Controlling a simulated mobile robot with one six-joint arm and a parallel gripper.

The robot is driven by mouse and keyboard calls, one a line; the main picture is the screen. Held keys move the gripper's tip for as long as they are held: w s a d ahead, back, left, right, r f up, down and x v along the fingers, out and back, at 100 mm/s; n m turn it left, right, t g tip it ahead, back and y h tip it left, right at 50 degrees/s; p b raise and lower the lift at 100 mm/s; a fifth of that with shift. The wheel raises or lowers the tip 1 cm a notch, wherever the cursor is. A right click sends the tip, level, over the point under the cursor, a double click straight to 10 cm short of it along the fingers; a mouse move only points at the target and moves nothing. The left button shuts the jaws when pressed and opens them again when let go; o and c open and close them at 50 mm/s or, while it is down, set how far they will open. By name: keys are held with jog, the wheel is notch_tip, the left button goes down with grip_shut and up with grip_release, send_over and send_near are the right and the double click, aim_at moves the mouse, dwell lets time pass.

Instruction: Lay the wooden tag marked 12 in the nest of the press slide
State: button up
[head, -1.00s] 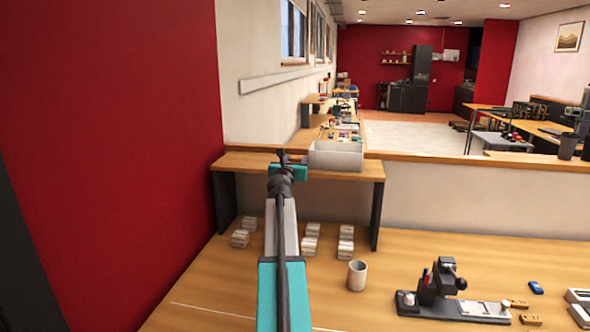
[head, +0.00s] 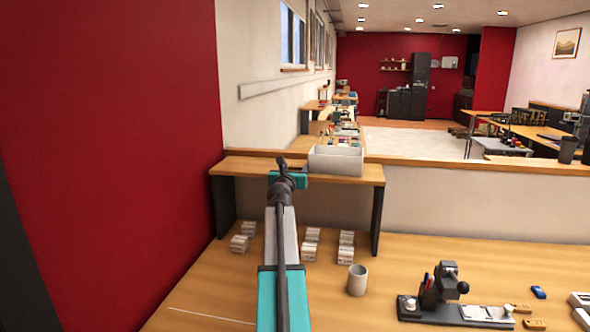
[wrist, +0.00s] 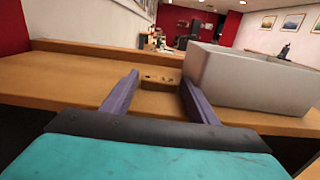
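My gripper (wrist: 158,90) is open, its two purple fingers apart over the raised wooden shelf. In the head view my gripper (head: 281,162) is at the shelf, left of a grey bin. Small brown wooden pieces (wrist: 160,78) lie beyond the fingertips against the shelf's back ledge; no number is legible. The press (head: 445,284) stands on the bench at lower right, with its slide (head: 478,309) along its base. Two wooden tags (head: 535,324) lie beside the slide's right end, too small to read. The nest is not clear at this size.
The grey bin (head: 336,161) stands on the shelf (head: 240,167), close to the right finger in the wrist view. Stacks of pale blocks (head: 311,245) and a grey cup (head: 357,280) stand on the bench. A blue object (head: 538,292) lies at right. A red wall is at left.

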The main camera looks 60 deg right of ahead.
jog(key=shift+a+r, duration=0.1)
jog(key=shift+r, duration=0.05)
jog(key=v, duration=1.2)
jog(key=shift+b, duration=0.45)
dwell(0.8)
